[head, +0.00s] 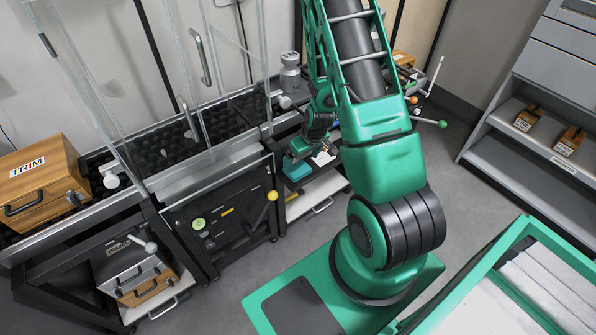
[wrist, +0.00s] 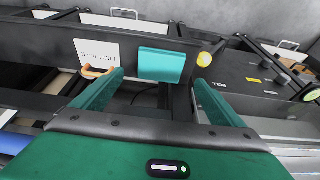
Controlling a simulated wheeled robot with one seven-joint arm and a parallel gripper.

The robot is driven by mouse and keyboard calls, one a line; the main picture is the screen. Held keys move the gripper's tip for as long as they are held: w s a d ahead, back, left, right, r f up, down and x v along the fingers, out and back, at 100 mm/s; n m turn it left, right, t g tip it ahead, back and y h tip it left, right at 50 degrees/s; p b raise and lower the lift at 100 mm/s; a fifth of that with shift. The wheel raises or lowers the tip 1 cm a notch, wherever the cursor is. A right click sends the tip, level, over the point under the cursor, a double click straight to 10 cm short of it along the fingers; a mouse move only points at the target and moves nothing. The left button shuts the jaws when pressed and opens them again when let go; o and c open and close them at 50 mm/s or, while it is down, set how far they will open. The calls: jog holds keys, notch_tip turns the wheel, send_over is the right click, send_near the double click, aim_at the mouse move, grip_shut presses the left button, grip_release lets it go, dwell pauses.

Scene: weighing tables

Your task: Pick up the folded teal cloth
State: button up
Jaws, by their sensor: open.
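The folded teal cloth (wrist: 162,65) shows in the wrist view as a flat rectangular block, just beyond and between my fingertips. In the head view the cloth (head: 296,169) lies on a dark shelf of the black bench, partly covered by my arm's end. My gripper (wrist: 158,79) is open, with one green finger on each side of the picture. Nothing is between the fingers, and the cloth looks apart from them. How high the gripper is above the cloth is hard to tell.
A white lettered card (wrist: 97,52) and an orange-handled item (wrist: 98,72) sit left of the cloth. A yellow knob (wrist: 204,59) stands close on its right, beside the black control cabinet (head: 225,215). A glass-panelled weighing bench with a wooden TRIM box (head: 42,180) is at left.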

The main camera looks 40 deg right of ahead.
aim_at(298, 168)
jog(key=shift+x, duration=2.7)
jog(key=shift+s, duration=0.1)
jog(key=c, duration=1.2)
jog(key=shift+r, duration=0.1)
jog(key=shift+r, duration=0.45)
notch_tip(298, 168, up, 3)
jog(key=shift+r, duration=0.1)
jog(key=s+a+r, duration=0.3)
jog(key=a+r, duration=0.3)
jog(key=a, duration=0.5)
jog(key=shift+r, duration=0.35)
jog(key=shift+a, duration=0.1)
